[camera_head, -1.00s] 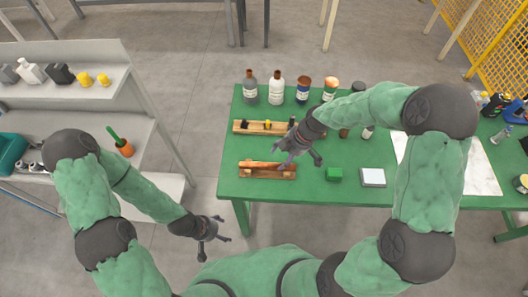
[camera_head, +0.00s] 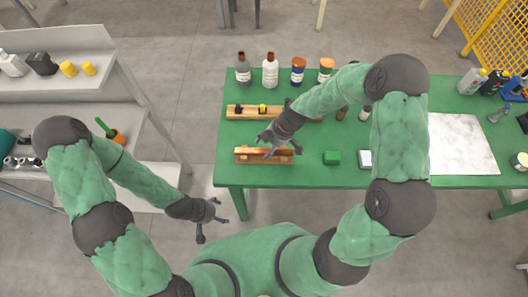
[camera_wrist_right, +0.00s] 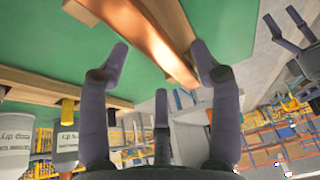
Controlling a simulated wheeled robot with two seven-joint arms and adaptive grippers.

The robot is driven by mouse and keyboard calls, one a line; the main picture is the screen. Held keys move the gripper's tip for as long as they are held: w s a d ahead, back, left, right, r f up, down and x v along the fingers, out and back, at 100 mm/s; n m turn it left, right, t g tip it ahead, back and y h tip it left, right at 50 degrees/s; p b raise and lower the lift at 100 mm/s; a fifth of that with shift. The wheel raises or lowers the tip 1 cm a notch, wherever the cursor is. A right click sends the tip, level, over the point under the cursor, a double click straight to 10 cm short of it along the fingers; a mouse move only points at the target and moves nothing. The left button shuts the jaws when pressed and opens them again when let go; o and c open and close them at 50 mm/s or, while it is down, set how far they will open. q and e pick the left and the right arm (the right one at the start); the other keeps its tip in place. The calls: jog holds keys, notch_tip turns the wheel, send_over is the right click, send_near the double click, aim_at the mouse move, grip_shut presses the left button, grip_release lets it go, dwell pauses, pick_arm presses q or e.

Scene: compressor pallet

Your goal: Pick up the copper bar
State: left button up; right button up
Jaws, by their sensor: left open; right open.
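The copper bar (camera_head: 252,151) lies in a low wooden holder (camera_head: 266,161) at the front left of the green table. It also shows, shiny orange-brown, in the right wrist view (camera_wrist_right: 140,36). My right gripper (camera_head: 278,146) is open and empty above the bar's right part and hides some of it. In the right wrist view the spread fingers (camera_wrist_right: 160,62) point at the bar; whether they touch it I cannot tell. My left gripper (camera_head: 209,221) is open and empty, low beside the table's front left corner, and also shows in the wrist view (camera_wrist_right: 294,28).
A second wooden rack (camera_head: 240,113) stands behind the holder, with several bottles (camera_head: 270,72) further back. A grey shelf (camera_head: 75,92) stands at the left.

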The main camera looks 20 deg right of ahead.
jog(key=shift+x, duration=1)
grip_shut()
jog(key=shift+r, duration=0.1)
